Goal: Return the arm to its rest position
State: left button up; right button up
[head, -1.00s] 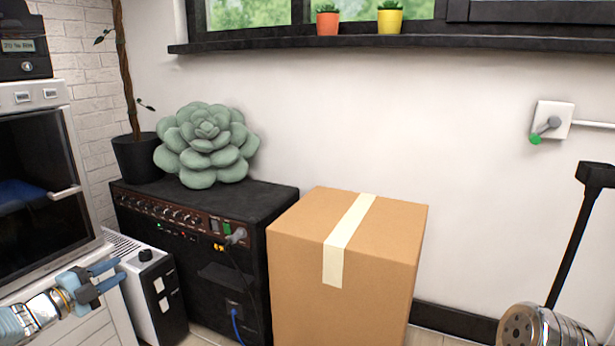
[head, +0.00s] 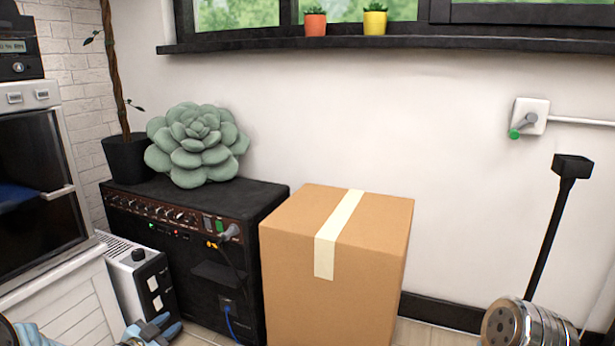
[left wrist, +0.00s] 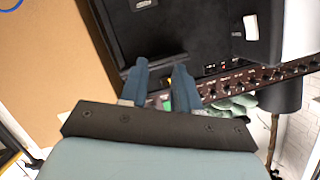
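My left gripper (head: 160,330) shows at the bottom left of the head view, low in front of the white heater-like unit and the black amplifier. In the left wrist view its two blue fingers (left wrist: 158,88) stand apart with a gap between them. Nothing is held in that gap. The rest of my left arm is mostly cut off by the lower edge of the head view. My right gripper is not in the frames; only a round metal part, which I cannot place for certain, shows at the bottom right.
A cardboard box (head: 335,270) stands beside the black amplifier (head: 240,203), which bears a succulent-shaped cushion (head: 197,145) and a potted plant (head: 127,158). A white unit (head: 139,282) stands left of the amplifier. A white oven cabinet (head: 60,265) is at far left.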

pick_arm(q)
jog(key=s+d+f+n+g, duration=0.3)
jog(key=s+d+f+n, duration=0.15)
jog(key=d+f, duration=0.5)
jog(key=s+d+f+n+g, duration=0.2)
jog(key=s+d+f+g, duration=0.25)
jog(key=s, duration=0.45)
jog(key=s+d+f+n+g, duration=0.25)
jog(key=s+d+f, duration=0.2)
jog(key=s, duration=0.35)
jog(key=s+d+f+n+g, duration=0.1)
jog(key=s+d+f+g, duration=0.4)
jog(key=s, duration=0.4)
notch_tip(320, 180, up, 18)
jog(key=d+t+p, duration=0.1)
jog(key=p, duration=1.5)
jog(key=shift+f, duration=0.25)
jog(key=shift+w, duration=0.1)
